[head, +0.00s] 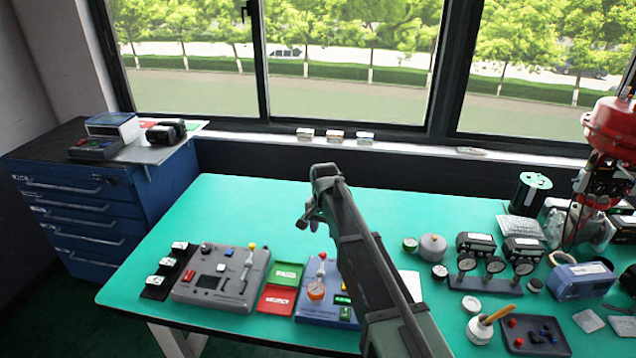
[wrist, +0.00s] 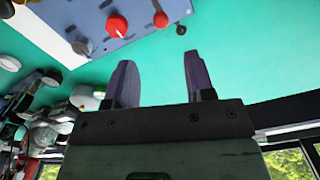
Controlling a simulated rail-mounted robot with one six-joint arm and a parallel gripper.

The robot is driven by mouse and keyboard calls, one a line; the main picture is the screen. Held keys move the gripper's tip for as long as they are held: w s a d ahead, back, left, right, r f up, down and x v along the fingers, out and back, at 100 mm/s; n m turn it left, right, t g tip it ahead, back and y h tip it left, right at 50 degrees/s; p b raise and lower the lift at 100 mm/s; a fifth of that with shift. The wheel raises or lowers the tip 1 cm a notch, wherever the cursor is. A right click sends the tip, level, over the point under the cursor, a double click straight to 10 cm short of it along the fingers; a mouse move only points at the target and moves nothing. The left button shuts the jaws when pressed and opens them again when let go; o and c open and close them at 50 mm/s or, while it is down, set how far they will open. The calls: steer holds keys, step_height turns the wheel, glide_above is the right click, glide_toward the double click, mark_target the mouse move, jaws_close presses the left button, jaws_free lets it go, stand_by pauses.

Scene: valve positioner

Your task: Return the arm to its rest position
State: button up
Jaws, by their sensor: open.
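My arm rises from the bottom of the head view and bends at a high point above the middle of the green bench. My gripper (head: 308,217) hangs near that bend, in the air. In the wrist view my gripper (wrist: 160,82) shows two dark fingers standing apart. Nothing is between them, only green bench top beyond. A blue-grey panel (wrist: 75,15) with a red knob (wrist: 117,26) lies past the fingers at the upper left, apart from them. In the head view my arm partly hides the blue panel (head: 315,312).
A grey control box (head: 222,276) and red and green trays (head: 276,299) sit at left on the bench (head: 215,215). Gauges (head: 494,265), a dark tray (head: 535,335) and a red-topped valve (head: 610,125) crowd the right. The bench's back middle is clear. A blue drawer cabinet (head: 85,215) stands left.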

steer(key=s+d+n, duration=0.2)
steer(key=s+d, duration=0.4)
steer(key=s, duration=0.7)
steer(key=s+d+n, duration=0.3)
steer(key=s+d, duration=0.3)
steer(key=s, duration=0.8)
steer(key=shift+d, duration=0.2)
